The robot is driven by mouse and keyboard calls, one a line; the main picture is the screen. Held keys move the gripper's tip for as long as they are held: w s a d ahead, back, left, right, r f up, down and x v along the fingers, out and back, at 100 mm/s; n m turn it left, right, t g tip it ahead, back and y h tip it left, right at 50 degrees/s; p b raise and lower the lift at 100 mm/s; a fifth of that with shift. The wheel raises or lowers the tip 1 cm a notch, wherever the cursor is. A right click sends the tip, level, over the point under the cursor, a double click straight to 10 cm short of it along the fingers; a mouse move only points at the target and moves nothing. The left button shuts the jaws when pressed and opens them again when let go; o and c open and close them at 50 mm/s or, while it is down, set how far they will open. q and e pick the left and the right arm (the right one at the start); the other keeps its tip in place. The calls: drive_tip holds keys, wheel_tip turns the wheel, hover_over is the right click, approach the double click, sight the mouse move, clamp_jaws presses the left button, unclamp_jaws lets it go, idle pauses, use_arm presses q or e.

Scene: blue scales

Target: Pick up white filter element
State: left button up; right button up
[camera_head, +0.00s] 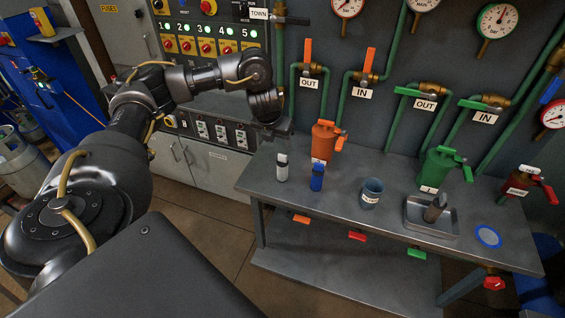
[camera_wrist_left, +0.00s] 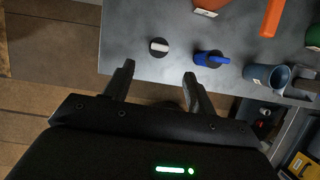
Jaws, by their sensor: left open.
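My right gripper is not in view.
A blue element (camera_head: 318,178) stands just right of the white one; a grey cup (camera_head: 371,193) is further right. Orange (camera_head: 326,141) and green (camera_head: 439,168) housings stand behind. A tray (camera_head: 430,229) and blue ring (camera_head: 488,236) lie right. The table's front left is clear.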

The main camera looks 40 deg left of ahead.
use_arm(q)
drive_tip(key=b, duration=0.1)
hover_over(282, 155)
drive_tip(key=s, duration=0.2)
drive_tip(key=f, duration=0.5)
drive_tip(key=shift+d, duration=0.35)
drive_tip(key=shift+w+f+p, duration=0.1)
drive_tip(key=shift+f+p, duration=0.25)
drive_tip(key=shift+f, duration=0.1)
drive_tip(key=p+x, duration=0.1)
drive_tip(key=x, duration=0.3)
drive_tip(key=shift+a+f, duration=0.1)
drive_tip(key=shift+f, duration=0.1)
drive_tip(key=shift+c, duration=0.3)
clamp_jaws()
